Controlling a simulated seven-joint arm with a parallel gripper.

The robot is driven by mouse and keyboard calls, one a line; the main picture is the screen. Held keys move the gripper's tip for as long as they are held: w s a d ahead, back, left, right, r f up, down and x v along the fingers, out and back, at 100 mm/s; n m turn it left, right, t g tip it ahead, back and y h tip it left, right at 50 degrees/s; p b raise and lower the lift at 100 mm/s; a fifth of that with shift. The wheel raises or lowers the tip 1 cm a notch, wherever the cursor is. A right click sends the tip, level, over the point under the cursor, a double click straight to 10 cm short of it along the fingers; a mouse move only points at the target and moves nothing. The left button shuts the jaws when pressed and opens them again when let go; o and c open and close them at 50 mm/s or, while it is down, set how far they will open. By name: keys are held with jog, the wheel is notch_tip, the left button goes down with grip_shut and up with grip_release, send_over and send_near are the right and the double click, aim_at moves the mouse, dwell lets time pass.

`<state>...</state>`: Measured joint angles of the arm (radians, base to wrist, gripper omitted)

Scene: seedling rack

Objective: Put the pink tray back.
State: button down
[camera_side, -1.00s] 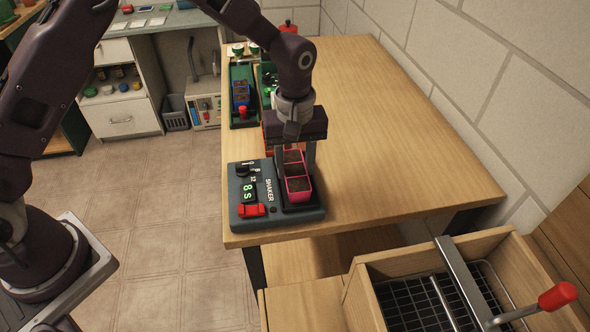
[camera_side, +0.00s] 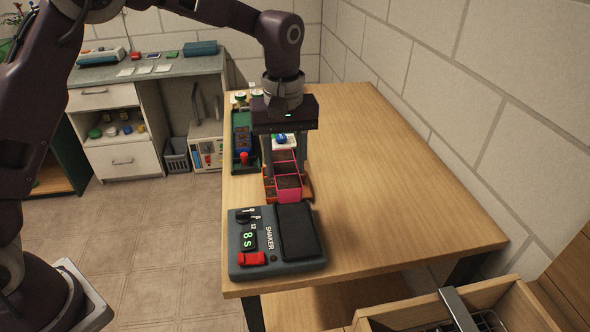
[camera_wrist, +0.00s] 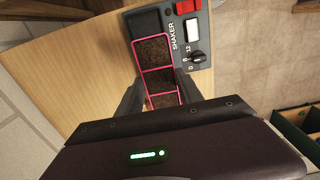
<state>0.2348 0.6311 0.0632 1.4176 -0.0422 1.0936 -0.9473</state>
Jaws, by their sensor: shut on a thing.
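The pink tray (camera_side: 290,195) has dark soil in its square cells. My gripper (camera_side: 285,165) is shut on it, with one finger at each side. In the side view the tray is off the shaker (camera_side: 248,262), just behind it, and appears raised. An orange thing (camera_side: 268,186) shows partly behind and below the tray. The shaker's black pad (camera_side: 298,232) is bare. In the wrist view the pink tray (camera_wrist: 158,68) lies between my gripper's fingers (camera_wrist: 160,95) and overlaps part of the shaker (camera_wrist: 190,62) in the picture.
Further back on the wooden table (camera_side: 390,190) stand a green holder (camera_side: 240,130) with a blue tray and a red knob, and a small white thing with a blue top (camera_side: 281,139). The table's right side is clear.

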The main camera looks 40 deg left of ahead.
jog(key=w+a+f, duration=0.2)
jog(key=a, duration=1.5)
notch_tip(320, 180, down, 12)
jog(key=shift+r, duration=0.2)
jog(key=shift+f, duration=0.55)
jog(key=c, duration=0.7)
grip_release()
jog(key=shift+w, duration=0.1)
